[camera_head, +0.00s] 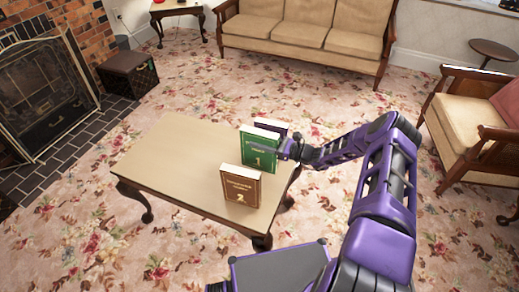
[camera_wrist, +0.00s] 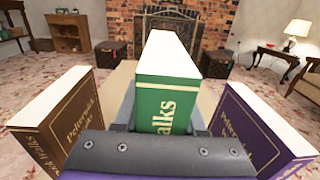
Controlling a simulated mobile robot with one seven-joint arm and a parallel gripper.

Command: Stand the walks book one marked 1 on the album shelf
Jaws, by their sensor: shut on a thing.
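The green book marked 1 (camera_head: 258,150) is upright at the right side of the low wooden table (camera_head: 165,150). My gripper (camera_head: 285,149) is shut on it from the right; I cannot tell whether its base touches the tabletop. In the wrist view the green book (camera_wrist: 166,98) is in the middle, with "alks" readable on its spine. A brown book marked 2 (camera_head: 241,187) stands nearer the front edge; it is at left in the wrist view (camera_wrist: 55,112). A purple book (camera_head: 271,126) stands behind the green one. A small wooden shelf unit (camera_wrist: 70,32) is far left; I cannot tell if it is the album shelf.
The table's left half is bare. A fireplace with a screen (camera_head: 45,90) and a dark chest (camera_head: 127,74) are at left. A sofa (camera_head: 305,35) stands behind, an armchair (camera_head: 475,115) at right. Flowered carpet around the table is open.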

